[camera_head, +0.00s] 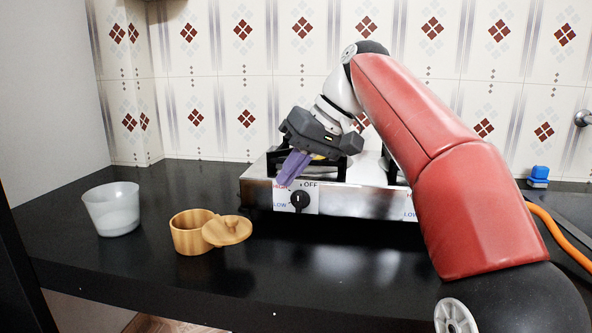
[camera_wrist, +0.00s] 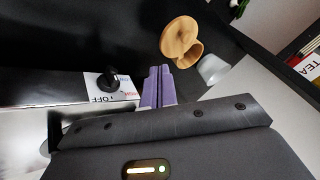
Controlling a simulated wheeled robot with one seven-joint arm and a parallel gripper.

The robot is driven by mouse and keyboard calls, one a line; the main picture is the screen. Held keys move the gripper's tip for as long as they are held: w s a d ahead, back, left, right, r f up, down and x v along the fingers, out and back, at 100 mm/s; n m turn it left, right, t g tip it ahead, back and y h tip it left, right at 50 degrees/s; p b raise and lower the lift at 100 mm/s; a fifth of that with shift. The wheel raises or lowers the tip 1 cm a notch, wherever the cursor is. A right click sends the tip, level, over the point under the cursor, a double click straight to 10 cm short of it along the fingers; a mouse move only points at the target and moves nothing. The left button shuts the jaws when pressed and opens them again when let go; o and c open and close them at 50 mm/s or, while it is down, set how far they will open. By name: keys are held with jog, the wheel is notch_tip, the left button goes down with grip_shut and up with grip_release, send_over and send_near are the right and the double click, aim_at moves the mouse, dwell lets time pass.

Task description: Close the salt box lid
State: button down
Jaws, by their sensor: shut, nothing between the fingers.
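The salt box (camera_head: 190,236) is a round wooden box on the black counter, left of the stove. Its round wooden lid (camera_head: 228,230) with a small knob is tilted at the box's right side, off the opening, so the box stands open. In the wrist view the lid (camera_wrist: 179,37) shows ahead of my fingers and partly hides the box (camera_wrist: 190,57). My gripper (camera_head: 282,182) is shut and empty, its purple fingers in front of the stove's control panel, above and to the right of the lid. The fingers also show in the wrist view (camera_wrist: 158,75).
A stove (camera_head: 350,195) with a black knob (camera_head: 299,200) stands right beside my gripper. A translucent white cup (camera_head: 112,210) stands left of the box. An orange hose (camera_head: 560,235) and a blue object (camera_head: 538,176) are at the right. The counter (camera_head: 300,290) in front is clear.

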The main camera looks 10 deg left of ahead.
jog(key=b, duration=0.2)
send_near(236, 227)
notch_tip(236, 227, down, 3)
jog(key=w, duration=0.2)
jog(key=shift+s+a+f, duration=0.25)
jog(key=shift+s+a, duration=0.6)
jog(key=shift+a, duration=0.05)
jog(key=shift+s+a, duration=0.2)
jog(key=shift+a, duration=0.1)
jog(key=shift+s, duration=0.1)
jog(key=shift+s+a+m+t, duration=0.1)
jog(key=shift+s+m+t, duration=0.05)
jog(key=shift+m+t, duration=0.2)
